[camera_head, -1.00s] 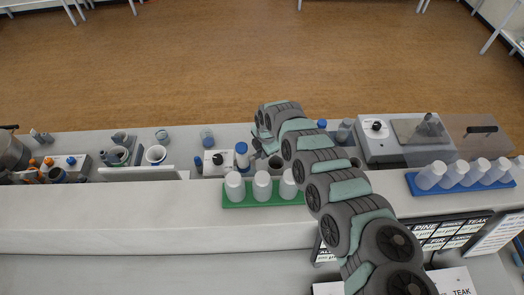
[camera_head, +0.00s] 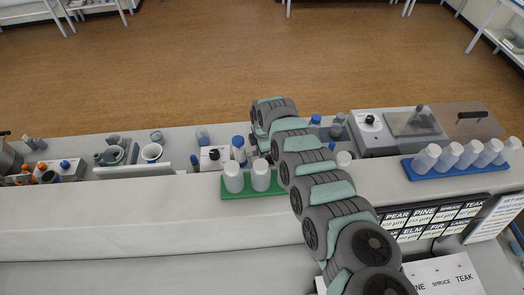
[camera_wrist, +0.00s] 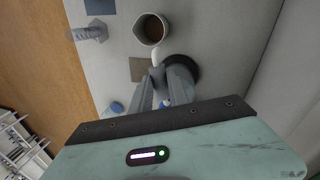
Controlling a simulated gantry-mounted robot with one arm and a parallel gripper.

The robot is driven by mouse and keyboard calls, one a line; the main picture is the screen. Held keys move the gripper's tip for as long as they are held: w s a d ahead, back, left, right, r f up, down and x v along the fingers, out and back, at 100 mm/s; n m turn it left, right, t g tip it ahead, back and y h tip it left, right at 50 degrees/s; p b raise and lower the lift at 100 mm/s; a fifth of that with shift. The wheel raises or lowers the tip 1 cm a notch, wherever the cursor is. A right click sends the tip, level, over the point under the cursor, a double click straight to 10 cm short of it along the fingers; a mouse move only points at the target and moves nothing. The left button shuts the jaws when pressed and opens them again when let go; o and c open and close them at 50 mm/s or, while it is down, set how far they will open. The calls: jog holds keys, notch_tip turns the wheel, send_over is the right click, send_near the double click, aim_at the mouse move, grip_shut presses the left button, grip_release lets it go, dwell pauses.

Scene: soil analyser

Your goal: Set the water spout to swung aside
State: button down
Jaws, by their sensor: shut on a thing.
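In the wrist view my gripper (camera_wrist: 163,88) has its two fingers closed together around a small grey part, which looks like part of the water spout. A short white piece (camera_wrist: 157,58) sticks out just beyond the fingertips, towards a cup of brown liquid (camera_wrist: 151,30). A dark round base (camera_wrist: 182,68) is right beside the fingers. The fingers hide most of the held part. In the head view my gripper's fingertips are hidden behind my arm, near the middle of the bench, so the spout does not show clearly there.
A blue-capped bottle (camera_head: 239,149) stands left of my wrist. A blue rack (camera_head: 462,168) of bottles and a grey device (camera_head: 372,140) are at the right. A ribbed clear object (camera_wrist: 90,33) lies beyond my fingers.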

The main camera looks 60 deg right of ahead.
jog(key=c, duration=1.3)
grip_release()
jog(key=shift+o, duration=0.2)
jog(key=shift+r, duration=0.1)
notch_tip(320, 180, up, 10)
jog(key=s+a, duration=0.1)
jog(key=shift+s+a+r+b, duration=0.2)
jog(key=shift+s+a+b, duration=0.05)
jog(key=shift+s+b, duration=0.1)
